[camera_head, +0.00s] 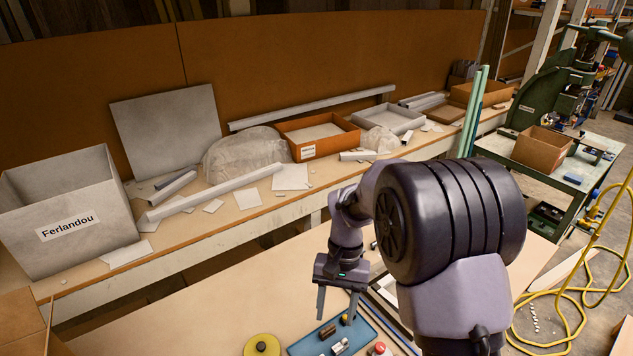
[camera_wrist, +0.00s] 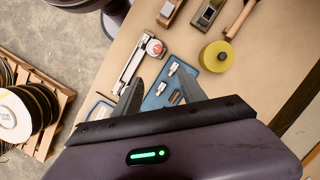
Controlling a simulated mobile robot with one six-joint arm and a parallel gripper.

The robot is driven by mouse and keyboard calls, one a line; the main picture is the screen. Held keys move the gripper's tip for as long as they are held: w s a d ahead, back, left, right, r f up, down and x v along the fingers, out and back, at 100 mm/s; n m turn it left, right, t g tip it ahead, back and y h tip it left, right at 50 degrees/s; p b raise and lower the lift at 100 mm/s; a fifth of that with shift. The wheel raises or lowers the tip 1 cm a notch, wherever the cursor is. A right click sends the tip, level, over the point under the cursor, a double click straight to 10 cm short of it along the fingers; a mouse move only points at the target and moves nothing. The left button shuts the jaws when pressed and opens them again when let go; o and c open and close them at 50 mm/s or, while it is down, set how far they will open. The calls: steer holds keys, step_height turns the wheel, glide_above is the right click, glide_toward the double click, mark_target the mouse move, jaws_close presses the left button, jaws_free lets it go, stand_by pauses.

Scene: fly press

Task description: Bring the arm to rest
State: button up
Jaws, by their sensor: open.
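My gripper (camera_head: 337,302) hangs from my arm above the near bench, its two fingers apart and nothing between them. In the wrist view my gripper (camera_wrist: 160,93) shows open fingers over a blue tray (camera_wrist: 151,102) with small metal parts.
A yellow round roll (camera_head: 262,345) lies left of the tray. A red knob (camera_head: 379,348) is at its right. Behind, a shelf carries a grey "Ferlandou" box (camera_head: 75,232) and an orange box (camera_head: 325,140). A green press (camera_head: 548,95) stands far right. The bench's left part is clear.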

steer(key=s+d+r+t+b, duration=0.35)
steer(key=s+r, duration=0.25)
steer(key=r, duration=0.3)
steer(key=s+d+r+m+t+y+b, duration=0.1)
steer(key=s+t+b, duration=0.3)
steer(key=s, duration=0.9)
steer(key=shift+d+r+m+t, duration=0.25)
steer(key=shift+m+t, duration=0.25)
steer(key=shift+t, duration=0.15)
